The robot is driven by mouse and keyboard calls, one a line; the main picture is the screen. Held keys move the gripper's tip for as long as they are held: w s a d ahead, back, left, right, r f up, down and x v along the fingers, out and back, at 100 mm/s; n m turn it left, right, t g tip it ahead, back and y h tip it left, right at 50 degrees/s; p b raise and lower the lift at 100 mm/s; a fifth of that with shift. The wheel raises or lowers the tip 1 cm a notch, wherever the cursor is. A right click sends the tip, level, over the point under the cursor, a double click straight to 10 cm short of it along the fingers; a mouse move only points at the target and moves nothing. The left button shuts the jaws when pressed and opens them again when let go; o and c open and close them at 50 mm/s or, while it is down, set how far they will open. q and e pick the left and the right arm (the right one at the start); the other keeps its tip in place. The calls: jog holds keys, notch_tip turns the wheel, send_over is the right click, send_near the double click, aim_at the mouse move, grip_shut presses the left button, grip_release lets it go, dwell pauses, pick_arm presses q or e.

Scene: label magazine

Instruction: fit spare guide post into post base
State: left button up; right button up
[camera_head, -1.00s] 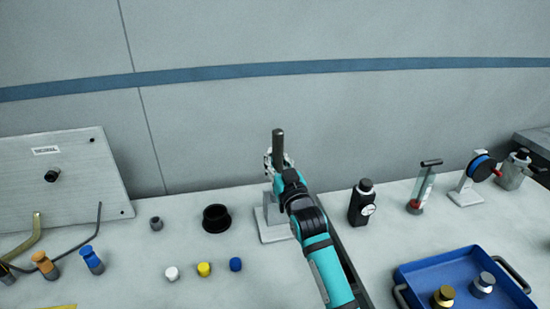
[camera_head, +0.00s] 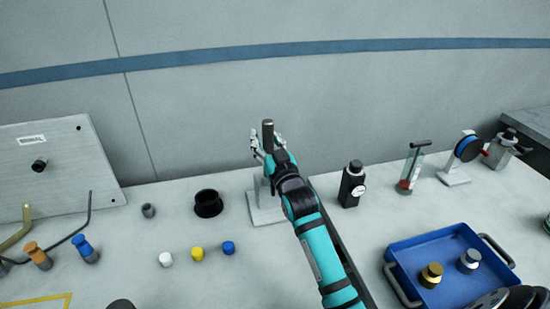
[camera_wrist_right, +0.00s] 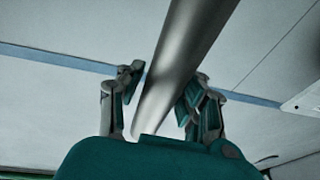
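The spare guide post (camera_head: 268,132), a dark grey metal rod, stands upright above the pale post base (camera_head: 265,212) in the head view. My right gripper (camera_head: 267,142) is around the post's upper part, its fingers spread on either side. In the right wrist view the post (camera_wrist_right: 180,65) runs between the two fingers (camera_wrist_right: 160,90), with a gap at the left finger; contact at the right finger cannot be told. My gripper and arm hide the lower post and its joint with the base, so the seating cannot be seen. My left gripper is not in view.
A black ring-shaped cup (camera_head: 208,204) and small white, yellow and blue caps (camera_head: 197,254) lie left of the base. A black bottle (camera_head: 352,186) stands to its right. A blue tray (camera_head: 410,280) is at front right. A grey panel (camera_head: 70,175) leans at left.

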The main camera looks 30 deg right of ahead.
jog(key=b+v, duration=0.1)
jog(key=v, duration=1.1)
jog(key=shift+f, duration=0.25)
